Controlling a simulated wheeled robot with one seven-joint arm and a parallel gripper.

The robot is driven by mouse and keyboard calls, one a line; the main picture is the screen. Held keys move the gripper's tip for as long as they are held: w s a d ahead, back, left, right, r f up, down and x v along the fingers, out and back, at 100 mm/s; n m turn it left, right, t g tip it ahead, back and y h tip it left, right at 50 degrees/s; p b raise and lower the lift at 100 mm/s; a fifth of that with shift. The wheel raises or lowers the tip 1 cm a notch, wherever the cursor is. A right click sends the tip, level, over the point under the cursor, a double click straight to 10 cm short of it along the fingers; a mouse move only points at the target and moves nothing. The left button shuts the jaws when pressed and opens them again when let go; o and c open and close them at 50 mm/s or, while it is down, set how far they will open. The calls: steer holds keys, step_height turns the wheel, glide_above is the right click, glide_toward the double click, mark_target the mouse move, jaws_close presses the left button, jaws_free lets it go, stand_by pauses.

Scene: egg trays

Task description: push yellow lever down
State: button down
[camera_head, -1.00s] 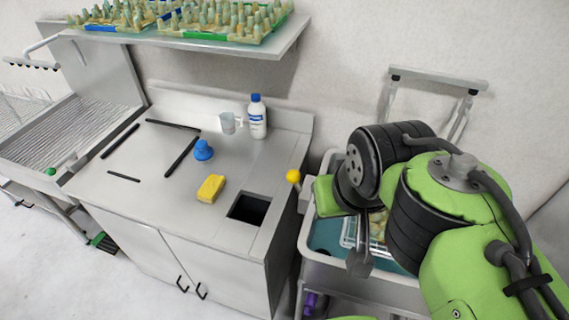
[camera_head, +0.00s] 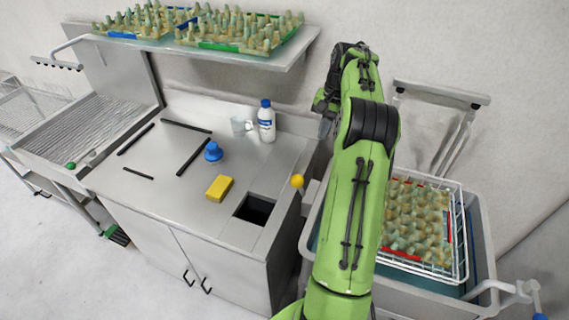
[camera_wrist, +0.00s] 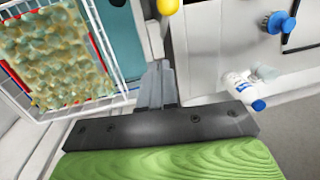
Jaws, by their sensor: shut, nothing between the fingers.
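The yellow lever shows as a round yellow knob (camera_head: 297,181) at the right side of the steel counter, left of my green arm. The knob also shows at the top edge of the wrist view (camera_wrist: 168,7), partly cut off. My gripper (camera_wrist: 157,70) is shut and empty in the wrist view, its fingers pointing towards the knob. A gap separates the fingertips from the knob. In the head view my arm reaches up towards the wall, and the fingers cannot be made out there.
A basin (camera_head: 483,270) on the right holds a wire basket (camera_head: 462,220) with an egg tray (camera_head: 445,190). The counter carries a yellow sponge (camera_head: 219,188), a blue-capped bottle (camera_head: 266,122) and a blue brush (camera_head: 213,152). A shelf (camera_head: 270,62) with egg trays hangs above.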

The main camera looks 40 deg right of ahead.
steer(key=shift+s+f, duration=0.1)
steer(key=shift+f, duration=0.05)
steer(key=a+f+b, duration=0.1)
steer(key=a+f, duration=0.1)
steer(key=f, duration=0.4)
steer(key=w+a+f, duration=0.1)
steer(key=a+f, duration=0.1)
steer(key=f, duration=0.4)
steer(key=shift+w+a+b, duration=0.25)
steer(key=shift+b, duration=0.15)
